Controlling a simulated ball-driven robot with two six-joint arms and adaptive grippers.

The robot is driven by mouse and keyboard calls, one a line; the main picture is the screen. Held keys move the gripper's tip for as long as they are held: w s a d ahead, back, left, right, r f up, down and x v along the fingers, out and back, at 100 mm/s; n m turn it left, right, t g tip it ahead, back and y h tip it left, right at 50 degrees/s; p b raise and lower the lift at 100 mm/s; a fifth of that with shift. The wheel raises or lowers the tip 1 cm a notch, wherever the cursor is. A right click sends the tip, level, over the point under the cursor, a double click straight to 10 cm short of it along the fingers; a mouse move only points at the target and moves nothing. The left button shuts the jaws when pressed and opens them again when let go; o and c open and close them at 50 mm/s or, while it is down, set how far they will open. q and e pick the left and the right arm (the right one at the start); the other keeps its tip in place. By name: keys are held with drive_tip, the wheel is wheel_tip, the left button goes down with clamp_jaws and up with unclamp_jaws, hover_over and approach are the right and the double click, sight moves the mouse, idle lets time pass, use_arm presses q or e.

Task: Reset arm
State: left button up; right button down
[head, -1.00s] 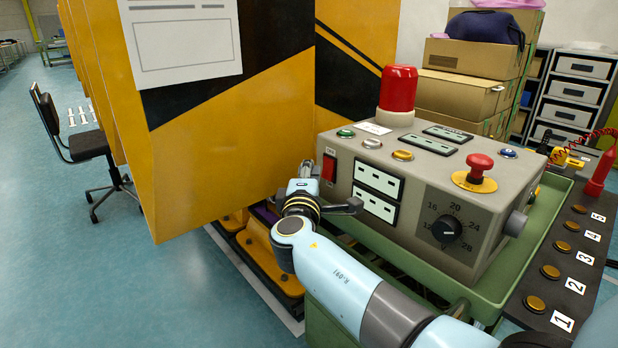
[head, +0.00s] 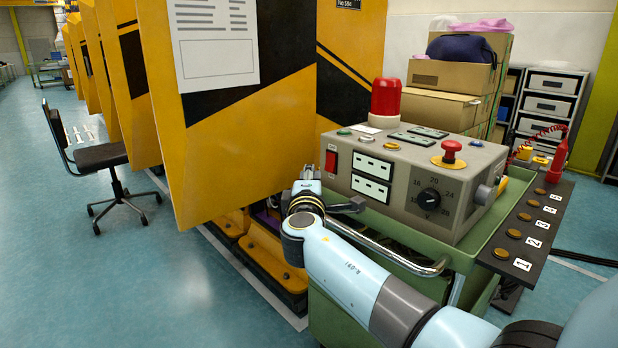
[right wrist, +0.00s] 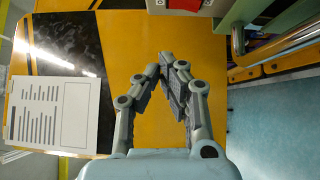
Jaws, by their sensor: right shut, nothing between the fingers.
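My right arm comes in from the right in the head view. Its gripper (head: 312,184) is beside the left front corner of the grey control box (head: 400,190), in front of a yellow-and-black panel (head: 245,150). In the right wrist view the fingers (right wrist: 163,66) meet at their tips in front of the yellow panel (right wrist: 85,30), with nothing between them. I cannot tell whether they touch the panel. My left gripper is not in view.
The box has a red rocker switch (head: 330,162), a red mushroom button (head: 451,150), a dial (head: 428,199) and a red lamp (head: 386,100). It sits on a green cart with a metal handle (head: 400,259). A chair (head: 97,157) stands left; floor is clear there.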

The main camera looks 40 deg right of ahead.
idle(0.5)
drive_tip(key=s+a+f+m+g+y, duration=0.1)
drive_tip(key=s+f+g+y, duration=0.15)
drive_tip(key=s+f, duration=0.7)
drive_tip(key=s+a+f+m+g+y, duration=0.1)
drive_tip(key=s+a+f+g+y, duration=0.3)
drive_tip(key=f, duration=1)
drive_tip(key=s+d+f+m+g+y, duration=0.1)
drive_tip(key=s+f, duration=0.7)
drive_tip(key=f, duration=0.4)
drive_tip(key=s+a+f+m+g+y, duration=0.1)
drive_tip(key=s+f, duration=0.4)
drive_tip(key=s, duration=0.7)
drive_tip(key=s+a+f+m+g+y, duration=0.1)
drive_tip(key=s+a+f+m+g, duration=0.1)
drive_tip(key=s, duration=1.1)
drive_tip(key=s+a+f+m+g+y, duration=0.1)
drive_tip(key=s+a+f+m+g, duration=0.1)
drive_tip(key=s+f, duration=0.5)
drive_tip(key=s+m+g, duration=0.1)
drive_tip(key=s+m, duration=0.1)
drive_tip(key=s, duration=0.4)
drive_tip(key=shift+a+f, duration=0.35)
drive_tip(key=shift+y, duration=0.25)
